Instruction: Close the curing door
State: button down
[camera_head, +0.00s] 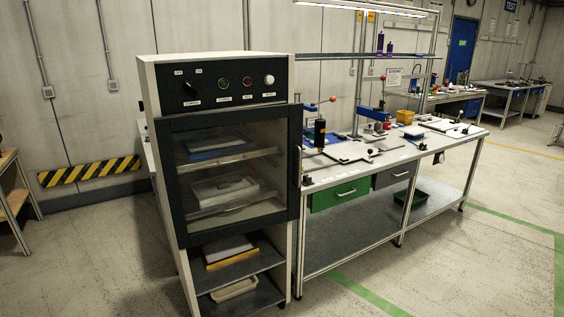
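The curing cabinet (217,66) stands left of the middle, with a black control panel on top. Its curing door (166,165) is a dark frame around a clear pane, and shelves with trays show through it. The door lies across the front of the cabinet. Its right edge (295,160) reaches a little past the cabinet's right side, so it looks slightly ajar, but the gap itself is hard to make out. A dark handle (299,166) seems to sit on that right edge. My gripper is not in view.
A workbench (350,180) with tools, a green drawer (340,194) and a lower shelf stands close to the cabinet's right. Open shelves below the door hold trays (235,289). A wooden stand (14,195) is at far left. The floor at front right is clear.

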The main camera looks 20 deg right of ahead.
aim_at(294, 113)
jog(key=u, duration=0.6)
jog(key=i, duration=0.9)
jog(key=u, duration=0.5)
